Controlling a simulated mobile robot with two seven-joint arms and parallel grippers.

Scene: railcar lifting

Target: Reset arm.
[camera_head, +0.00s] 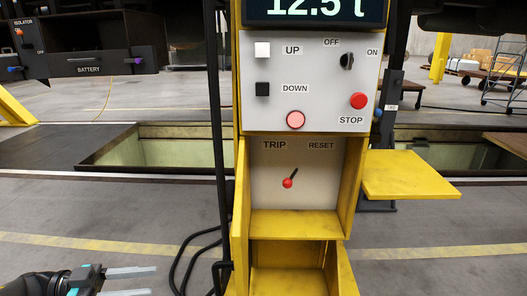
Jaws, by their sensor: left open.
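A small lever with a red ball knob (288,183) and a short dark stem sits on the pale TRIP/RESET panel (263,190) in a recess of the yellow post (295,224). Its knob is at the lower left of the stem, below and between the TRIP and RESET labels. My left gripper (132,281) is low at the left of the head view, well apart from the post and below the lever in the picture. Its two grey fingers point right, are spread apart and hold nothing. My right gripper is not in view.
A yellow flap (410,175) sticks out right of the recess. Above is a grey control box (315,80) with UP, DOWN and STOP buttons and a display (318,9). Black cables (190,250) hang left of the post. A battery box (95,65) is at upper left.

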